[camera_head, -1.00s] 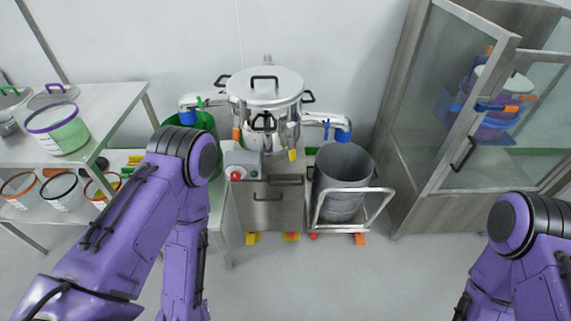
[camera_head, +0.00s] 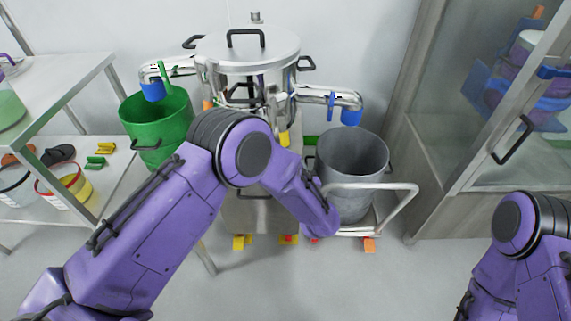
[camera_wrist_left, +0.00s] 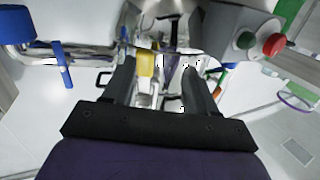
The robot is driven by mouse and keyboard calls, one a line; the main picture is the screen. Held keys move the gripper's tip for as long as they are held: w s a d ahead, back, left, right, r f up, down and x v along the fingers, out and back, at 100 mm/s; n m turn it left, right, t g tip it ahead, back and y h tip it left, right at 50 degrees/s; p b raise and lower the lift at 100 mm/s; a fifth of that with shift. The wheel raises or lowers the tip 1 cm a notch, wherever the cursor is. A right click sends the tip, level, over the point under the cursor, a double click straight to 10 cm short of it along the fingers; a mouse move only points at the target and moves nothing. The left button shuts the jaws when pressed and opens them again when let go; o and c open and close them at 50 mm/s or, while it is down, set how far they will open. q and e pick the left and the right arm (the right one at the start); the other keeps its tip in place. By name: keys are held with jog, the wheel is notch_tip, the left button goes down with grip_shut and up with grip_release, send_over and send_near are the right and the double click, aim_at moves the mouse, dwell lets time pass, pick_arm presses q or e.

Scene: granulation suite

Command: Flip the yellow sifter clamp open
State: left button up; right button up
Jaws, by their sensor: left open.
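The steel sifter (camera_head: 248,50) stands against the back wall. Its yellow clamp (camera_head: 284,138) shows just above my left arm in the head view. In the left wrist view the yellow clamp (camera_wrist_left: 146,63) appears ahead of my left gripper (camera_wrist_left: 163,75), nearer the left finger. The two dark fingers are apart with no object visibly gripped. I cannot tell whether a finger touches the clamp. In the head view my left forearm covers the sifter's lower front, and the left gripper is hidden. My right arm is at the lower right, its gripper out of view.
A grey bin (camera_head: 352,155) on a cart stands right of the sifter, close to my left forearm. A green bin (camera_head: 158,122) stands left. A control box with a red button (camera_wrist_left: 273,44) is near the gripper. A glass-door cabinet (camera_head: 480,150) is at the right.

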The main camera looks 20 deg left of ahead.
aim_at(286, 140)
pick_arm(q)
jog(key=w+d+r+n+g+y+b, duration=0.2)
jog(key=d+r+n+y, duration=0.1)
jog(key=d, duration=0.1)
jog(key=x, duration=1)
jog(key=shift+a+f, duration=0.15)
pick_arm(e)
notch_tip(286, 140, down, 4)
jog(key=shift+f, duration=0.2)
